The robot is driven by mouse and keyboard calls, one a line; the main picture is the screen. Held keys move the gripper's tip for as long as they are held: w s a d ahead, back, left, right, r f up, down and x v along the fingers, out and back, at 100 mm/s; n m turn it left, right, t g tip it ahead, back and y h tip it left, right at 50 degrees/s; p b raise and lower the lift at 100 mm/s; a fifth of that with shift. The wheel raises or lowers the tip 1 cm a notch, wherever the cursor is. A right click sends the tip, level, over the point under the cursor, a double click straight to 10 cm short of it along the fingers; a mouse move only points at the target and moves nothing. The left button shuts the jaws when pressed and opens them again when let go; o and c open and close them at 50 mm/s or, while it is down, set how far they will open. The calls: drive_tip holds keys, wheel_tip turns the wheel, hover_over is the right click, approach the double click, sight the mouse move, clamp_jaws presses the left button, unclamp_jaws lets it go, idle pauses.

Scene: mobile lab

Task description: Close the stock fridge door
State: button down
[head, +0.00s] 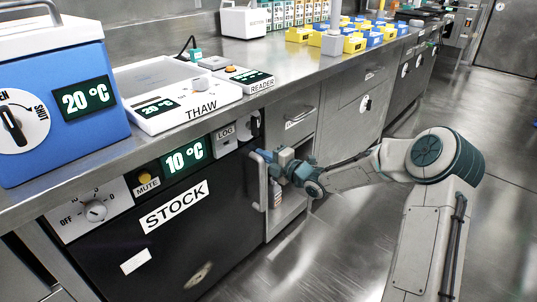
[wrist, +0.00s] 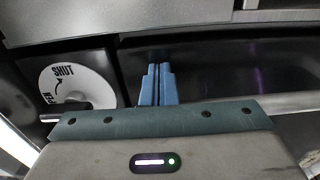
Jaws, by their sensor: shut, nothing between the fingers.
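The stock fridge has a dark front door (head: 165,235) labelled STOCK. Its display above reads 10 °C. A pale upright strip (head: 263,200) runs along the door's right side. Just right of it, a gap shows a light interior and a small bottle (head: 277,196), so the door appears partly open. My gripper (head: 260,155) is at the top of that strip; contact cannot be told. In the wrist view its blue fingers (wrist: 158,85) are together and empty, in front of a dark surface. A white SHUT/OPEN dial (wrist: 78,82) is to their left.
A blue box (head: 65,105) reading 20 °C and a white THAW unit (head: 175,95) stand on the steel counter above. Drawers and cabinets (head: 365,105) continue to the right. The floor (head: 300,260) right of the fridge is clear apart from my arm.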

drive_tip(key=p+v, duration=0.3)
drive_tip(key=v, duration=1.1)
drive_tip(key=s+d+r+m+g+h+p, duration=0.1)
drive_tip(key=s+d+r+m+h+p, duration=0.2)
drive_tip(key=r+m+h+p, duration=0.35)
drive_tip(key=s+d+r+m+g+h+p, duration=0.1)
drive_tip(key=s+d+r+m+h+p, duration=0.2)
drive_tip(key=r+p, duration=0.6)
drive_tip(key=s+d+r+m+g+h+p, duration=0.1)
drive_tip(key=s+d+r+m+h+p, duration=0.15)
drive_tip(key=r+m+h+p, duration=0.5)
drive_tip(key=s+a+r+m+g+y+p, duration=0.1)
drive_tip(key=s+r+m+g+y+p, duration=0.2)
drive_tip(key=s+r+m+p, duration=0.8)
drive_tip(key=s+r+g+p, duration=0.2)
drive_tip(key=s+r, duration=0.7)
drive_tip(key=s, duration=0.1)
drive_tip(key=shift+s+r+g, duration=0.3)
drive_tip(key=shift+s+r, duration=0.1)
